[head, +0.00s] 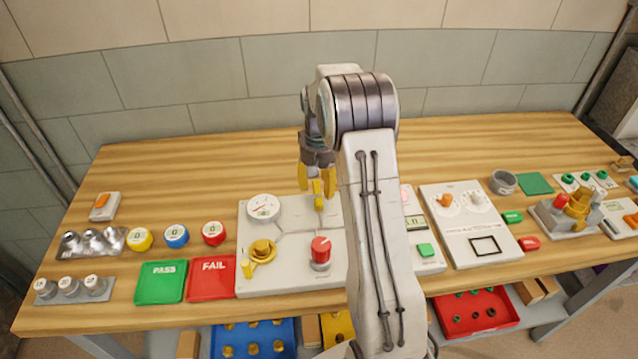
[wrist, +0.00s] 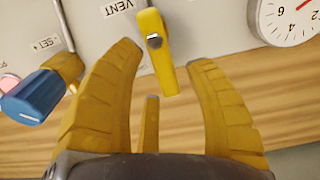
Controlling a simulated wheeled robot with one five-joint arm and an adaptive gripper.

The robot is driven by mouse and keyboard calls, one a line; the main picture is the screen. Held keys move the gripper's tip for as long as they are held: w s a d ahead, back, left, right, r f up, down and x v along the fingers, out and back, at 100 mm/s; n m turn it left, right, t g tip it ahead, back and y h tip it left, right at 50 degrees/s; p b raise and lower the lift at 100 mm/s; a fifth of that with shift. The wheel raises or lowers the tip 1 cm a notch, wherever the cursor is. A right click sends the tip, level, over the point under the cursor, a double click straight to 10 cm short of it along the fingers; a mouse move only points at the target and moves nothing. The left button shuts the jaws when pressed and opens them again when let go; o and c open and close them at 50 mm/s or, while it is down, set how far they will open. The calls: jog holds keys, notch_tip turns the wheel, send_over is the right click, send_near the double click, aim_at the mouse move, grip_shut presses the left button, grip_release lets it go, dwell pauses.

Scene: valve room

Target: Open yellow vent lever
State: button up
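The yellow vent lever (head: 318,196) stands at the back of the white valve panel (head: 288,280), right of the gauge. In the wrist view the lever (wrist: 156,50) is beside the VENT label (wrist: 118,8), its end pointing toward my gripper. My gripper (head: 316,184) has yellow fingers and is above the back of the panel at the lever. In the wrist view my gripper (wrist: 163,62) is open, with the lever between the fingertips in the picture and gaps on both sides. I see no contact. My arm hides part of the panel's right side.
A blue-ended handle (wrist: 35,95) is left of my fingers in the wrist view. The round gauge (head: 263,208), a red knob (head: 320,252) and a yellow valve handle (head: 260,251) are on the panel. Green PASS (head: 161,282) and red FAIL (head: 212,279) mats lie left of it.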

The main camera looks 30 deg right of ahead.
aim_at(319, 185)
jog(key=shift+o, duration=0.4)
jog(key=shift+r, duration=0.15)
notch_tip(319, 185, up, 12)
dwell(0.4)
dwell(0.4)
